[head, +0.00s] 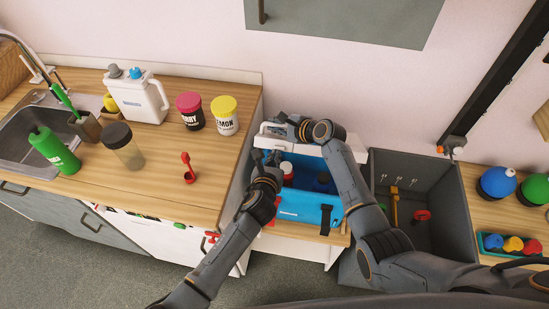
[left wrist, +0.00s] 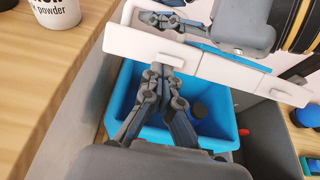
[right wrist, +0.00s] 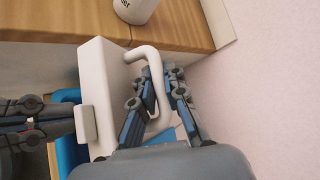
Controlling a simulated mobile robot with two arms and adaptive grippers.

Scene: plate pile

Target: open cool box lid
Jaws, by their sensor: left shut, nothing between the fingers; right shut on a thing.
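The blue cool box (head: 300,208) stands on a low wooden-topped surface between the counter and a grey bin. Its white lid (head: 272,143) is raised at the back, and the blue inside shows, with a light-topped jar (head: 287,170) and a dark item (head: 322,183). My right gripper (head: 281,119) is shut on the white lid handle (right wrist: 152,58), at the lid's upper left. My left gripper (head: 267,158) is shut and empty, in front of the lid; in the left wrist view its fingertips (left wrist: 158,72) overlap the lid beside a small white latch (left wrist: 180,98). Contact is unclear.
The wooden counter (head: 145,165) on the left holds a jug (head: 138,98), jars and a sink. The open grey bin (head: 415,215) stands close on the right. The wall is close behind the lid. My right arm crosses over the box's right side.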

